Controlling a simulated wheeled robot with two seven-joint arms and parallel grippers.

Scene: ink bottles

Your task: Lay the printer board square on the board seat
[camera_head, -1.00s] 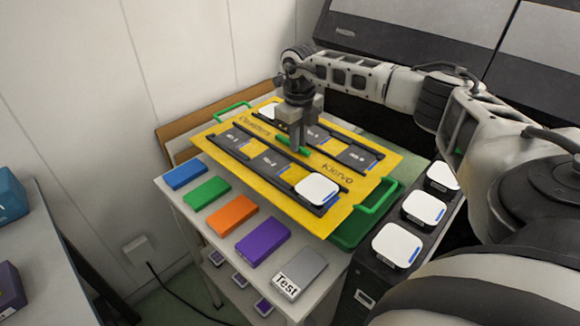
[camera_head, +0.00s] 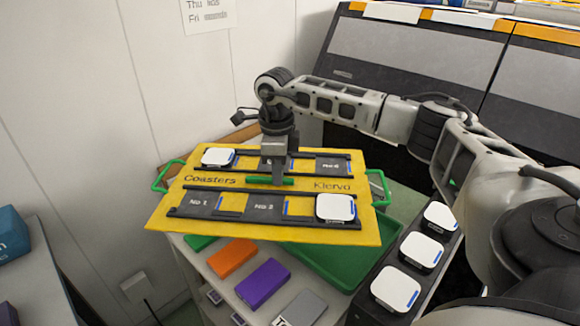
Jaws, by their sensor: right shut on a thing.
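The yellow printer board (camera_head: 300,232), marked "Coasters" and "Klervo", carries dark slots with numbered labels. One white coaster (camera_head: 218,157) lies in its back left slot and another (camera_head: 336,208) in its front right slot. My right gripper (camera_head: 270,178) points down at the middle of the board and is shut on its green grip bar (camera_head: 258,181). The board hangs above the white table and covers part of a green tray (camera_head: 345,262). I cannot make out which surface is the board seat. My left gripper is not in view.
Colored boxes, including an orange one (camera_head: 232,258) and a purple one (camera_head: 263,285), line the table's front. A dark stand (camera_head: 432,278) at right holds three white coasters. A large dark machine (camera_head: 415,60) stands behind. The wall is close on the left.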

